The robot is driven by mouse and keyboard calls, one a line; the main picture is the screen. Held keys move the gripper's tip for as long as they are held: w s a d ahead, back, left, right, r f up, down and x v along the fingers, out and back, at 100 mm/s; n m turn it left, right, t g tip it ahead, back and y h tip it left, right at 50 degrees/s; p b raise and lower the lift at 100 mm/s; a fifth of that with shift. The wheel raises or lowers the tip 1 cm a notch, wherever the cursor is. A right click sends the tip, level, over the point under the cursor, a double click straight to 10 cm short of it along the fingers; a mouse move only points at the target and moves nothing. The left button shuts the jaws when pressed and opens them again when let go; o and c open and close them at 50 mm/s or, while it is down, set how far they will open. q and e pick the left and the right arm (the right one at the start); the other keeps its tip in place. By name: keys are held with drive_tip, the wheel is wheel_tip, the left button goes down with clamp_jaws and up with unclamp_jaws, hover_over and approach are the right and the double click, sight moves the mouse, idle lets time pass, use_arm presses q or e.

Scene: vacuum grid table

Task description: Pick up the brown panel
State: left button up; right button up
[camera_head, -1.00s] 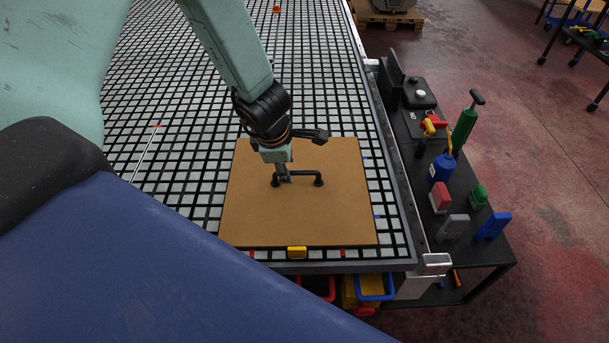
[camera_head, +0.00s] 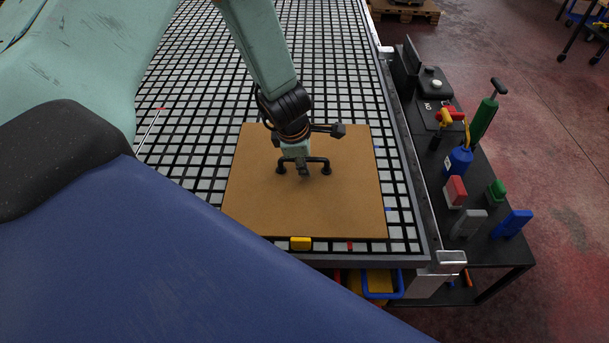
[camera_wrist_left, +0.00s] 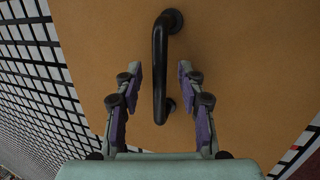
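The brown panel (camera_head: 270,210) lies flat on the grid table near its front right corner. It fills much of the left wrist view (camera_wrist_left: 235,60). A black bar handle (camera_head: 322,161) stands on the panel; in the left wrist view the handle (camera_wrist_left: 160,65) runs lengthwise between my fingers. My left gripper (camera_head: 303,170) is over the middle of the handle and partly hides it. Its two fingers (camera_wrist_left: 160,70) are apart, one on each side of the handle, with a visible gap on both sides. I cannot tell how deep they reach. My right gripper is not in view.
The grid table (camera_head: 200,100) is mostly bare left of and behind the panel. A yellow block (camera_head: 301,243) sits at the panel's front edge. A dark side bench (camera_head: 480,250) with tools and coloured blocks stands right of the table. Bins (camera_head: 380,283) are below the front edge.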

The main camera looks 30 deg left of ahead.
use_arm(q)
drive_tip(key=shift+w+d+f, duration=0.1)
drive_tip(key=shift+w+f, duration=0.05)
drive_tip(key=shift+f, duration=0.05)
drive_tip(key=shift+s+r, duration=0.2)
drive_tip(key=shift+s, duration=0.15)
drive_tip(key=shift+c, duration=1.1)
drive_tip(key=shift+w+f, duration=0.1)
drive_tip(key=shift+w, duration=0.2)
drive_tip(key=c, duration=0.5)
clamp_jaws()
drive_tip(key=shift+s, duration=0.15)
drive_tip(key=shift+w, duration=0.2)
